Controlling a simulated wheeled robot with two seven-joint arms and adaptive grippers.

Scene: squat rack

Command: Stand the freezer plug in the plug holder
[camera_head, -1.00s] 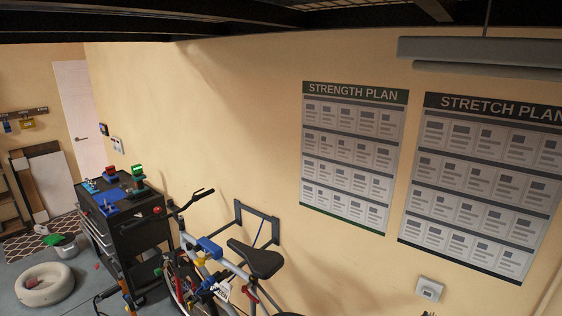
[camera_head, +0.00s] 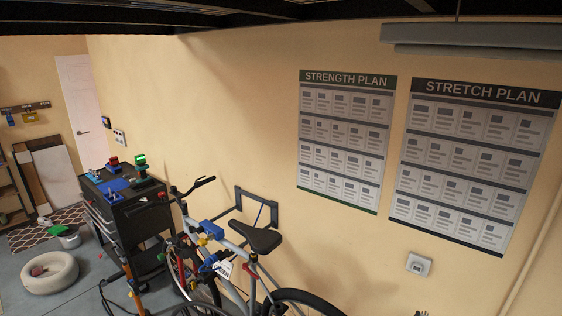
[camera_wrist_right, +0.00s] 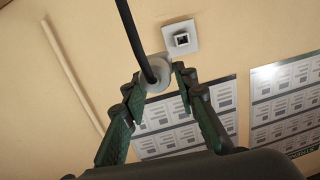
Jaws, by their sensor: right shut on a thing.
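In the right wrist view my right gripper (camera_wrist_right: 160,76) has its two green-and-dark fingers shut on a pale grey, round plug (camera_wrist_right: 157,66). A black cable runs from the plug up past the top edge. The plug appears near the square wall socket (camera_wrist_right: 180,38) in that view, apparently apart from it; the gap cannot be judged. The wall socket also shows in the head view (camera_head: 419,264), low on the wall under the posters. A small dark piece at the bottom edge below it is too cut off to identify. My left gripper is not in view. I cannot make out the plug holder.
A bicycle (camera_head: 255,240) hangs or stands by the wall at lower middle. A black tool cart (camera_head: 130,215) with small items on top stands left of it. A white ring-shaped object (camera_head: 50,273) lies on the floor. Posters (camera_head: 345,140) cover the wall.

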